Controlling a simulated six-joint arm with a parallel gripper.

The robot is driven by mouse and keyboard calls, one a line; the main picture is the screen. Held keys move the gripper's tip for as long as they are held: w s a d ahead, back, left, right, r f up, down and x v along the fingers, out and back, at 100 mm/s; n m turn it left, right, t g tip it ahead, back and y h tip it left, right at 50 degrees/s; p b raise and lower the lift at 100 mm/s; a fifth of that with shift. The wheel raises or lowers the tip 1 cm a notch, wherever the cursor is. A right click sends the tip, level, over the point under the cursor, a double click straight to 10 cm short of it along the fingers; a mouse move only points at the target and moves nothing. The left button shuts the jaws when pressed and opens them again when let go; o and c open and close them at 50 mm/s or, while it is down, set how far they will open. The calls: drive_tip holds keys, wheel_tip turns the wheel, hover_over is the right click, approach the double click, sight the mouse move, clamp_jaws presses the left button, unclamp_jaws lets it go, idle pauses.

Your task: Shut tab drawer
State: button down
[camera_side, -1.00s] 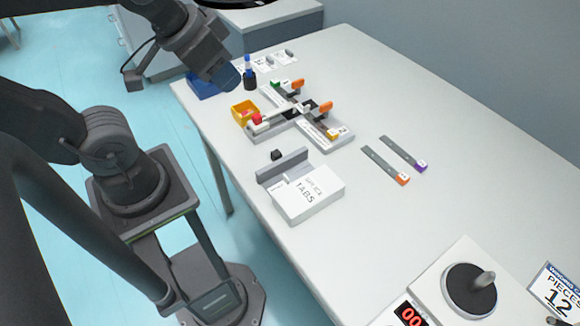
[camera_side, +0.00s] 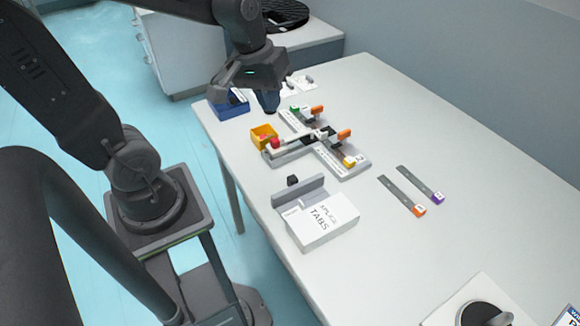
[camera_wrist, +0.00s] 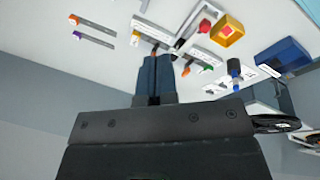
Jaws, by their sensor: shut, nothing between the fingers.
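The tab box (camera_side: 328,222) is white, marked SPLICE TABS, and sits near the table's left edge in the side view. A grey drawer front (camera_side: 302,190) stands along its far-left side, with a black knob (camera_side: 292,180) on the outer face. A strip of white shows between front and box; how far the drawer is out, I cannot tell. My gripper (camera_side: 269,106) hangs beyond the box, near the blue bin, with blue fingers pointing down. In the wrist view its fingers (camera_wrist: 155,68) are together and empty. The box is not seen in the wrist view.
A splicing fixture (camera_side: 325,150) with orange clips and a yellow bin (camera_side: 264,136) stand between gripper and box. A blue bin (camera_side: 230,104) is at the far left corner. Two grey strips (camera_side: 402,195) lie to the right. The table's right side is mostly clear.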

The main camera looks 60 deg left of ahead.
drive_tip(key=w+a+f+n+h, duration=0.1)
drive_tip(key=a+f+n, duration=0.2)
drive_tip(key=f, duration=0.1)
drive_tip(key=w+a+f+n+g+h, duration=0.1)
drive_tip(key=w+a+f+n, duration=0.1)
drive_tip(key=a+f+n, duration=0.1)
drive_tip(key=w+a+f+n+g+h, duration=0.1)
drive_tip(key=w+a+f+n, duration=0.1)
drive_tip(key=a+f+n, duration=0.1)
drive_tip(key=shift+a+f+n, duration=0.1)
drive_tip(key=shift+f+n, duration=0.7)
drive_tip(key=shift+f, duration=0.1)
drive_tip(key=shift+a+f, duration=0.1)
drive_tip(key=shift+f, duration=0.45)
drive_tip(key=x, duration=0.9)
drive_tip(key=shift+s+d+r, duration=0.1)
drive_tip(key=shift+s+d, duration=0.1)
drive_tip(key=shift+s, duration=0.05)
drive_tip(key=d, duration=0.3)
drive_tip(key=shift+d+f, duration=0.1)
drive_tip(key=shift+f, duration=0.15)
drive_tip(key=shift+d, duration=0.45)
hover_over(307, 202)
drive_tip(key=a, duration=0.2)
drive_tip(key=shift+a, duration=0.15)
